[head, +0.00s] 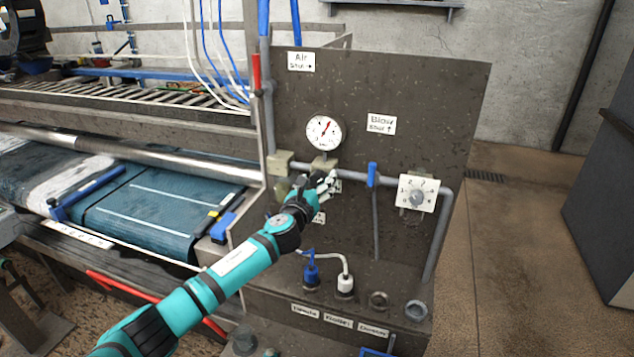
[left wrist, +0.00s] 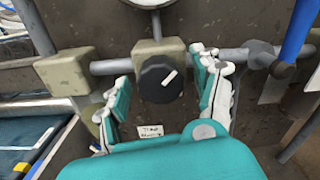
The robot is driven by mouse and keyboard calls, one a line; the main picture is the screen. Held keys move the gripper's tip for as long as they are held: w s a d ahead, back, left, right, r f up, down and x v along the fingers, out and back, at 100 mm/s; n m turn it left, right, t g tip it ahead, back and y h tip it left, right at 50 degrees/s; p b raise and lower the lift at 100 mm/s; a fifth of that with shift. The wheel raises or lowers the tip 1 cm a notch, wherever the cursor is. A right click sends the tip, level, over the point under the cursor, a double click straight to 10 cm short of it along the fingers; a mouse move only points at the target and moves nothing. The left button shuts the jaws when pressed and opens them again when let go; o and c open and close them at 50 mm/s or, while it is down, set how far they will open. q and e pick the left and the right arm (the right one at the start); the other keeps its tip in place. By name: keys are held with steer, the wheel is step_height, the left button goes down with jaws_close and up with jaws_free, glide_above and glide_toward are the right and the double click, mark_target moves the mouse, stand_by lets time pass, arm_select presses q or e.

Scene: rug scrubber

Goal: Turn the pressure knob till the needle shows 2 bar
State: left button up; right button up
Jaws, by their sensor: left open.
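The round white pressure gauge (head: 324,132) is on the dark panel, its red needle tilted up and to the right; its numbers are too small to read. Below it on the grey pipe is a beige block (head: 323,163). In the left wrist view, the black pressure knob (left wrist: 160,79) with a white mark sits on this block, the mark slanting up to the right. My left gripper (head: 320,187) is open in front of the knob, one finger on either side, with visible gaps. In the head view the gripper hides the knob. My right gripper is not in view.
A blue valve handle (head: 372,174) is on the pipe to the right, then a white dial plate with a grey knob (head: 417,197). Below are a blue connector (head: 311,273) and a white one (head: 345,283). The rug machine (head: 150,205) is at left.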

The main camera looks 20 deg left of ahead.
arm_select(q)
steer(key=shift+c, duration=0.4)
steer(key=c, duration=1.1)
